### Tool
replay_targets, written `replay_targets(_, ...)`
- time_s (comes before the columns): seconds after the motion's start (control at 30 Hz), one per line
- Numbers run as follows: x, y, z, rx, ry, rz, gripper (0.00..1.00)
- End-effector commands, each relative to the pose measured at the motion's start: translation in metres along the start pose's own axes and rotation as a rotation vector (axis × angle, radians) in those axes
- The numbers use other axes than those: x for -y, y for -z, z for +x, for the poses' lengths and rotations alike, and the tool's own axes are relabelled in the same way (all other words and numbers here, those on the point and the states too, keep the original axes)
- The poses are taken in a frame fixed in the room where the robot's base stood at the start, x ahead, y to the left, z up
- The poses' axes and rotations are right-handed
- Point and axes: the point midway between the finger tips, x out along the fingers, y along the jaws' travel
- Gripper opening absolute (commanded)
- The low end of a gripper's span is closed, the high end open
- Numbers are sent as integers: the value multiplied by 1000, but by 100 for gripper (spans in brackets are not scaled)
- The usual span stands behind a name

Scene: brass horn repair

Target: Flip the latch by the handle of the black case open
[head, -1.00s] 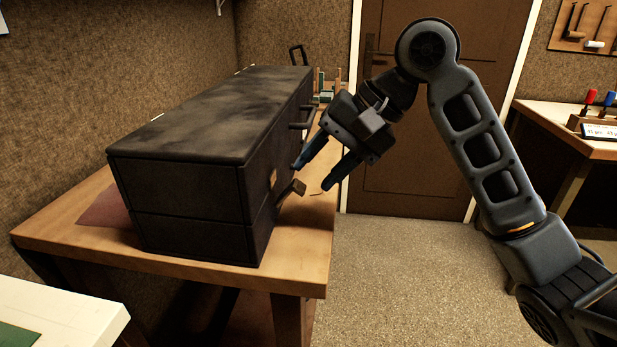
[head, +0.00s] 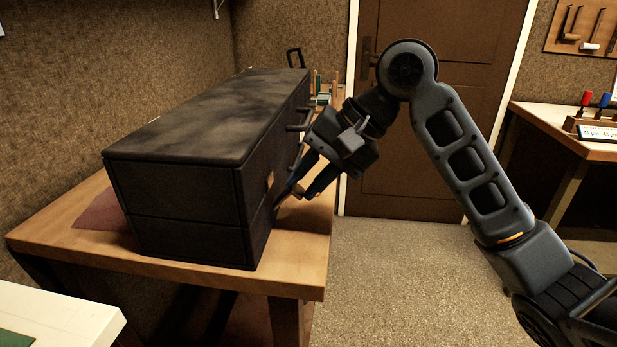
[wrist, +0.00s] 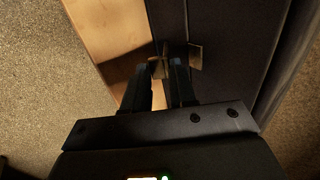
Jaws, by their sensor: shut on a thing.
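The black case (head: 205,120) lies closed on the wooden table, its handle (head: 298,127) on the right-hand long side. A brass latch plate (head: 270,183) shows on that side nearer the front corner; it also shows in the wrist view (wrist: 195,57). My gripper (head: 284,198) is at this latch, low against the case side. In the wrist view, a small brass latch piece (wrist: 157,68) stands out from the case between my fingertips, and the jaws are shut on it. The fingers partly hide the latch in the head view.
The wooden table (head: 200,275) has a narrow bare strip along the case's right side. A reddish mat (head: 98,210) lies partly under the case. Small items on a rack (head: 322,85) stand behind it. A white worktop (head: 60,315) is at front left. The floor at right is clear.

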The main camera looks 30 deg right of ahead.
Motion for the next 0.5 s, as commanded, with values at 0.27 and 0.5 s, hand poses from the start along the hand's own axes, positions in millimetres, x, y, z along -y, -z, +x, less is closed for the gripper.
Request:
replay_targets(0.27, -1, 0, 0, 1, 10, 2, 0)
replay_targets(0.5, -5, -1, 0, 3, 76, 5, 0)
